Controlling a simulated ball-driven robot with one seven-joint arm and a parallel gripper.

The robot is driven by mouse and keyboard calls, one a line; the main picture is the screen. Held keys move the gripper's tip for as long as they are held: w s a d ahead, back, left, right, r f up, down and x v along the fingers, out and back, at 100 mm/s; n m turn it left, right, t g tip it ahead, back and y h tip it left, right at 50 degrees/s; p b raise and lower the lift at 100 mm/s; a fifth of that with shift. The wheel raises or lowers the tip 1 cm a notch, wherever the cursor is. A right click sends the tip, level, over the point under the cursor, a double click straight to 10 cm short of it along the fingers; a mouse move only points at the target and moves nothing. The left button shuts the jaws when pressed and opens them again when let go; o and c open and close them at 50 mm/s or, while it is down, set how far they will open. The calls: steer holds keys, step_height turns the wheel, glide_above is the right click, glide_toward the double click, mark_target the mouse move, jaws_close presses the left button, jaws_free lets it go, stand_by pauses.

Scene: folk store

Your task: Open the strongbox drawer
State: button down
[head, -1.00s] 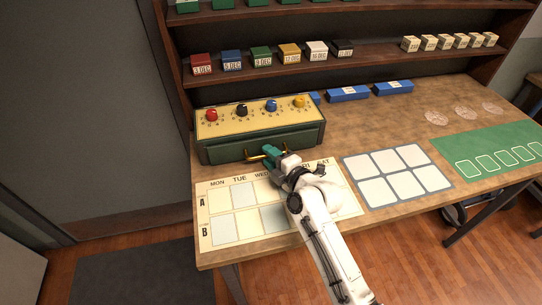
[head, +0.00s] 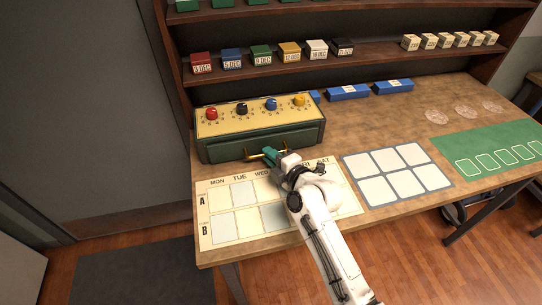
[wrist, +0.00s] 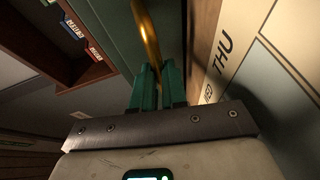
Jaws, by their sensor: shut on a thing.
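The green strongbox (head: 262,129) stands on the wooden table with a cream top panel bearing red, black, blue and yellow knobs. Its drawer front (head: 228,150) faces the robot and carries a brass bar handle (head: 254,156). The handle also shows in the wrist view (wrist: 146,36), running up from between the fingers. My gripper (head: 268,153) has green fingers, which show close together in the wrist view (wrist: 158,75), shut on the handle. The arm comes from the lower right. I cannot see a clear gap around the drawer front.
A day chart (head: 225,228) lies just in front of the strongbox, under my gripper. A board with white squares (head: 397,174) and a green mat (head: 492,155) lie to the right. Shelves (head: 300,60) with small coloured boxes rise behind. Blue boxes (head: 348,92) sit at the table's back.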

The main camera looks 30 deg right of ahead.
steer(key=shift+s+a+f, duration=0.1)
steer(key=shift+s+f, duration=0.05)
steer(key=shift+s, duration=0.3)
steer(key=s, duration=0.2)
steer(key=s+a+b, duration=0.1)
steer(key=s, duration=0.2)
steer(key=s+a, duration=0.1)
steer(key=s, duration=0.2)
steer(key=shift+s+a, duration=0.2)
steer(key=shift+a, duration=0.05)
steer(key=c, duration=1.2)
jaws_free()
steer(key=shift+o, duration=0.2)
